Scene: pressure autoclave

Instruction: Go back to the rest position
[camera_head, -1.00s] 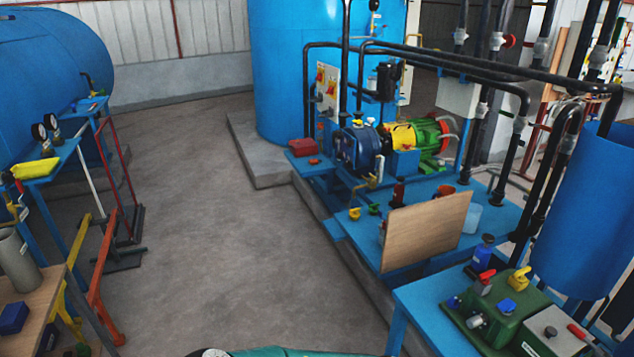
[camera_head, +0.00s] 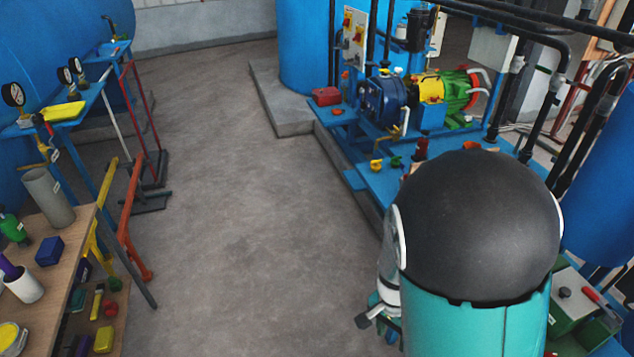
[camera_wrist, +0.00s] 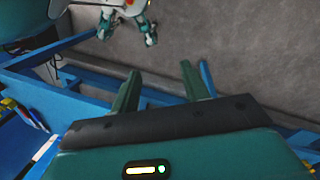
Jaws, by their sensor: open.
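In the wrist view my gripper (camera_wrist: 160,82) is open, its two green fingers apart with nothing between them. It hangs over a blue steel frame (camera_wrist: 75,47), with grey floor beyond. In the head view my arm rises large at the lower right, with a dark rounded joint and a teal link. My gripper's fingers cannot be made out clearly there. The arm hides much of the blue bench and the wooden board there.
The blue skid (camera_head: 358,180) carries a blue pump (camera_head: 383,102) and a green motor (camera_head: 457,90). A shelf (camera_head: 88,228) with several small items stands at left, near an orange stand (camera_head: 128,230). The floor (camera_head: 230,200) between is clear. Black pipes run at upper right.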

